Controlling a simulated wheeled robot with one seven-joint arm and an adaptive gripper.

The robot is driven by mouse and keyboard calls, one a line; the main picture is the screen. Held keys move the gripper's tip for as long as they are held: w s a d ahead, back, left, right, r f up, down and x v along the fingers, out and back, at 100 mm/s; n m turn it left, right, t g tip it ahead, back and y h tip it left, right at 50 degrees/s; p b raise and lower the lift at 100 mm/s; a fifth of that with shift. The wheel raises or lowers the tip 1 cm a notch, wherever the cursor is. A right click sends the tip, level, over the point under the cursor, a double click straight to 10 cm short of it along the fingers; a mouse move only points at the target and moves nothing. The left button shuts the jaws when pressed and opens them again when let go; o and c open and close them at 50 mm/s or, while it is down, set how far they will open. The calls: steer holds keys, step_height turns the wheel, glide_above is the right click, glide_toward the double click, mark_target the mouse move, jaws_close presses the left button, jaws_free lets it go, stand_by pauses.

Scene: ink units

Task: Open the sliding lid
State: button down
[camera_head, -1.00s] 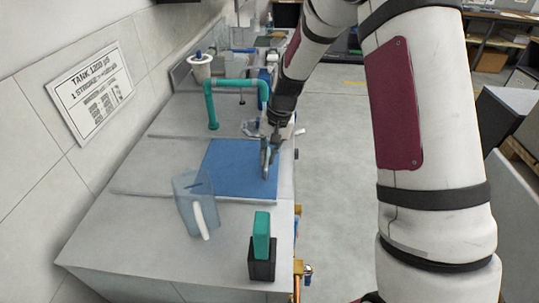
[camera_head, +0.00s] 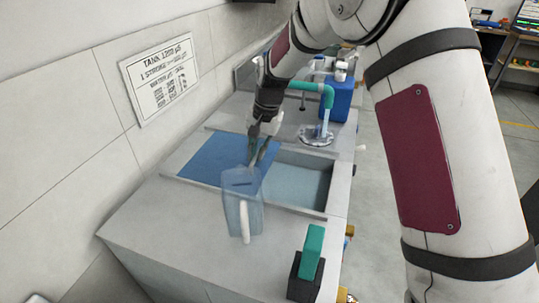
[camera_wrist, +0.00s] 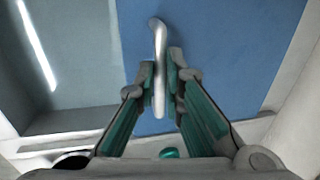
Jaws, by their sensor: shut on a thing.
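The sliding lid (camera_head: 208,158) is a flat blue panel on the grey counter. It covers the left part of a recessed basin (camera_head: 300,180), and the right part of the basin is uncovered. The lid also fills the upper middle of the wrist view (camera_wrist: 220,50). A pale metal bar handle (camera_wrist: 158,65) stands on the lid near its edge. My gripper (camera_head: 255,163) is at the lid's right edge. In the wrist view its teal-padded fingers (camera_wrist: 161,92) are shut on the handle from both sides. In the head view my fingers hide the handle.
A clear jug (camera_head: 241,205) with a white handle stands just in front of the lid. A teal and black block (camera_head: 308,260) stands at the front right. Behind are a teal tap pipe (camera_head: 315,88) and a blue container (camera_head: 337,100). The wall is on the left.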

steer(key=shift+w+a, duration=0.1)
steer(key=c, duration=1.7)
jaws_free()
steer(key=r, duration=0.4)
steer(key=d+r, duration=0.1)
steer(key=r, duration=0.3)
steer(key=s+d+r, duration=0.1)
steer(key=r, duration=0.2)
steer(key=shift+d+r, duration=0.1)
steer(key=shift+r, duration=0.3)
